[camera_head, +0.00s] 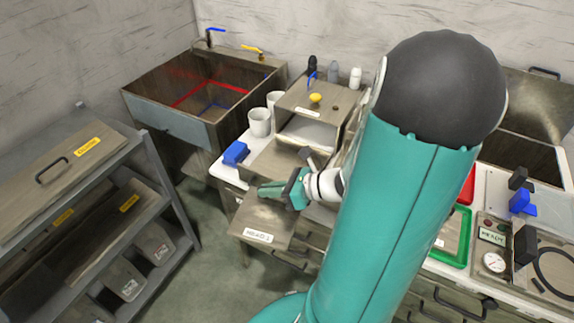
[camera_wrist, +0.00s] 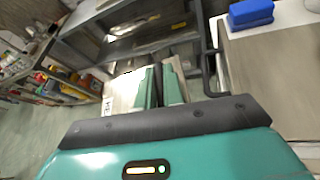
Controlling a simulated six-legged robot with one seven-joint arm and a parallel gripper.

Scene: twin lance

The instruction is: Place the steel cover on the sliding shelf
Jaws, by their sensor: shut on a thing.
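My gripper (camera_head: 272,189) points left in the head view, above the back part of a pulled-out flat shelf (camera_head: 262,222) with a white label at its front. In the wrist view its two teal fingers (camera_wrist: 160,86) are close together, with the labelled shelf (camera_wrist: 120,92) behind them. A steel panel (camera_head: 84,144) with a black handle and a yellow label lies on the rack at the left. I cannot tell whether it is the task's cover.
A grey rack (camera_head: 165,176) stands at the left, with floor between it and the counter. A box with a yellow knob (camera_head: 315,98), white cups (camera_head: 259,122) and a blue block (camera_head: 235,153) stand on the counter. A green tray (camera_head: 462,240) lies to the right of my arm.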

